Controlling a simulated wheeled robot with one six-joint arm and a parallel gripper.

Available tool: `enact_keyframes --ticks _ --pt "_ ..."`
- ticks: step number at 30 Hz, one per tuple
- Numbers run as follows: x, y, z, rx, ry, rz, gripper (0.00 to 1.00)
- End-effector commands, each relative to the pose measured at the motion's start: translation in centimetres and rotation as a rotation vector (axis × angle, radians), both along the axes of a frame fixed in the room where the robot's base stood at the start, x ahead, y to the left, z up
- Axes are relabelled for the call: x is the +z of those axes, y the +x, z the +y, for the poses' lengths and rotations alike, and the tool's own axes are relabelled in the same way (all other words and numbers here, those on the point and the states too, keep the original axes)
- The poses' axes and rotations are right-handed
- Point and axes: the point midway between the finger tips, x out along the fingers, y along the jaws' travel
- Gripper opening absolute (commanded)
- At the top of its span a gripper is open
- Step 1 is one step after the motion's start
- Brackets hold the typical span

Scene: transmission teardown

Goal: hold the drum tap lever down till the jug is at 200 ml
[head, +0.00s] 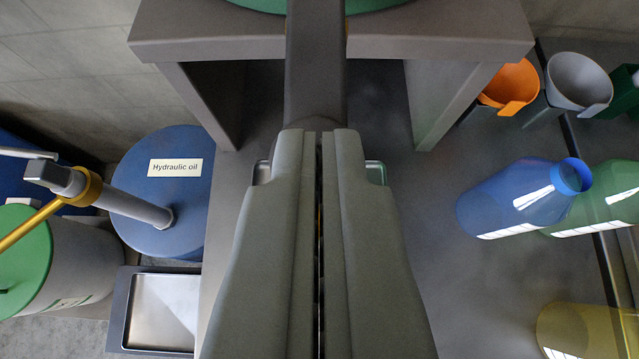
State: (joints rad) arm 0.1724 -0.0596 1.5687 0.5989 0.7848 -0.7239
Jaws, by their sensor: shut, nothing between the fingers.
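My gripper (320,140) is in the middle of the view, its two grey fingers shut with only a thin gap and nothing between them. A dark grey upright bar (316,70) meets the fingertips from above; I cannot tell if it is the tap lever or another part. A green drum (255,4) shows only its lower edge at the top, above a grey stand (200,35). Bits of a metal rim (376,173) show on both sides of my fingers, mostly hidden. No measuring jug or oil level is identifiable behind my fingers.
At left are a blue "Hydraulic oil" drum (160,215) with a pump, a green-topped drum (20,260) and a metal tray (160,310). At right are an orange jug (512,85), a grey jug (578,82), a blue bottle (510,200), a green bottle (610,195) and a yellow container (580,330).

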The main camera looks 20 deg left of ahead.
Motion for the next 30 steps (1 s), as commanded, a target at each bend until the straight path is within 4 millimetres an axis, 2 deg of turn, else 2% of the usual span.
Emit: enact_keyframes --ticks 9,22,26,30 --pt "1.2 0.0 0.0 0.0 0.0 0.0 0.0" --pt "1.6 0.0 0.1 0.001 0.0 -0.001 0.0" --pt "2.8 -0.3 0.3 0.001 0.0 -0.001 0.0" --pt "5.3 -0.8 0.9 0.001 -0.001 -0.003 0.0"
